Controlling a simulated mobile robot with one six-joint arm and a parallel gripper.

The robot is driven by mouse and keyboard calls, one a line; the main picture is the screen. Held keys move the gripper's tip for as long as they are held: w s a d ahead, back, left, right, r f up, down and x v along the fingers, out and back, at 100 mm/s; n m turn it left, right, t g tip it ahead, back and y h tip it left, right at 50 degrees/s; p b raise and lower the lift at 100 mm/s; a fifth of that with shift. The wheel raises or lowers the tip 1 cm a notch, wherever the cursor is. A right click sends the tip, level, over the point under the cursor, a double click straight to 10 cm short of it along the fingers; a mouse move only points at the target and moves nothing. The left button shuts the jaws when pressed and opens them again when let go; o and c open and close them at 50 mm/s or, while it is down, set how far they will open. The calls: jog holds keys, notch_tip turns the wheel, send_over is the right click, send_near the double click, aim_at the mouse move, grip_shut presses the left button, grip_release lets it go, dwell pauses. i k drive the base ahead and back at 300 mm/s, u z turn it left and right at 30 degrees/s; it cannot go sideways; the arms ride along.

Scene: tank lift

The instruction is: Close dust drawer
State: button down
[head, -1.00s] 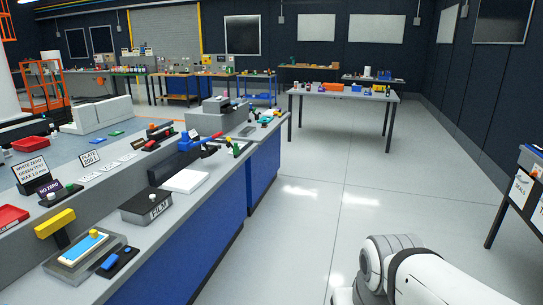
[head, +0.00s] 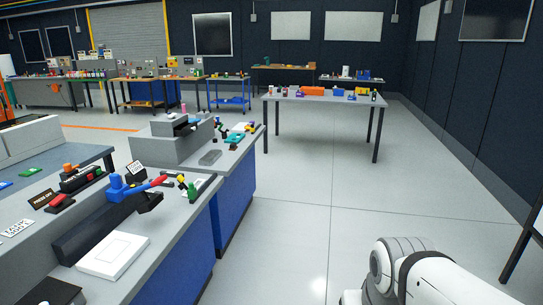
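I cannot pick out the dust drawer for sure. A grey stepped machine (head: 160,150) with a dark opening in its upper part stands on the far end of the left bench; whether a drawer is out there is too small to tell. Nearer on the bench is a long dark device with a blue body (head: 120,188) and a red handle. A white link of my arm shows at the lower right, well apart from the bench. My gripper is outside the picture.
The left bench (head: 190,213) with blue sides runs along my left. A white pad (head: 112,255) lies near its edge. A grey table (head: 318,97) with small items stands ahead.

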aim_at(184, 130)
jog(key=u, duration=0.15)
jog(key=i, duration=1.65)
jog(key=u, duration=0.6)
jog(key=i, duration=1.8)
jog(key=u, duration=0.4)
